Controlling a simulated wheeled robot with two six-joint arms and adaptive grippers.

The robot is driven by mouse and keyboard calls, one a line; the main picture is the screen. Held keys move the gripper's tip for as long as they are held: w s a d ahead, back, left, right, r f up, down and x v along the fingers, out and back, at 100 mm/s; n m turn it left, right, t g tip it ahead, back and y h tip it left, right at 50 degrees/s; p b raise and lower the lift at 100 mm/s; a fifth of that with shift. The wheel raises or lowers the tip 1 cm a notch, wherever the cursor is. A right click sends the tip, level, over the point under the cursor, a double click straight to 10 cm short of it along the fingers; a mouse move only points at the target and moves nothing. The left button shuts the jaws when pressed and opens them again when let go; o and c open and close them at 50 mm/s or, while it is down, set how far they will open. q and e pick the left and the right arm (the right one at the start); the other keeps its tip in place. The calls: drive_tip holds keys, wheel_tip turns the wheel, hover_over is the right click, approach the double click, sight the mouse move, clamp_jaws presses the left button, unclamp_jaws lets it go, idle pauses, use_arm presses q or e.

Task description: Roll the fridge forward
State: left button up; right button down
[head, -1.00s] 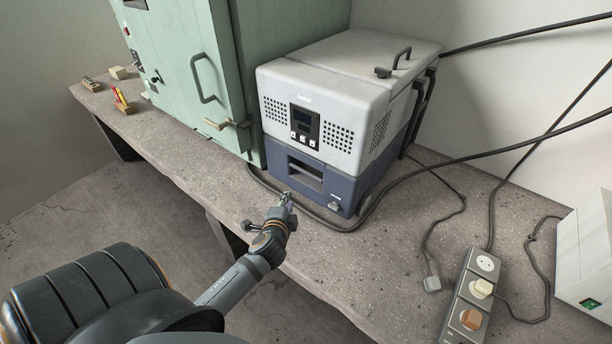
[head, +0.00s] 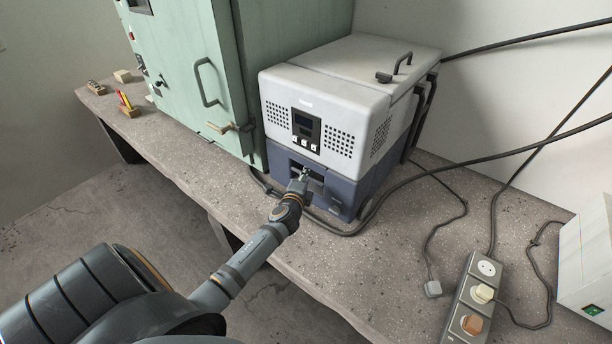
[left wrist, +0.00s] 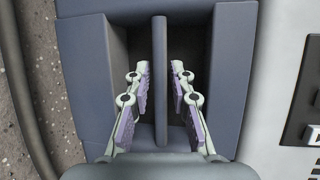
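The fridge (head: 345,105) is a boxy unit with a light grey top and a dark blue base, standing on the concrete bench. The lower front has a recess with a grip bar (left wrist: 160,40) across it. My left gripper (head: 304,175) is at this recess in the head view and hides part of it. In the left wrist view, the two fingers of the left gripper (left wrist: 161,80) are apart, one on each side of the bar, with narrow gaps to it. My right gripper is not in view.
A green cabinet (head: 190,70) stands close at the fridge's left. A black cable (head: 400,183) lies along the fridge's front and right. A power strip (head: 473,295) and a pale box (head: 588,255) are at the right. The bench front edge (head: 290,268) is near.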

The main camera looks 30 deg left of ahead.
use_arm(q)
clamp_jaws()
drive_tip(key=shift+f, duration=0.15)
idle(0.4)
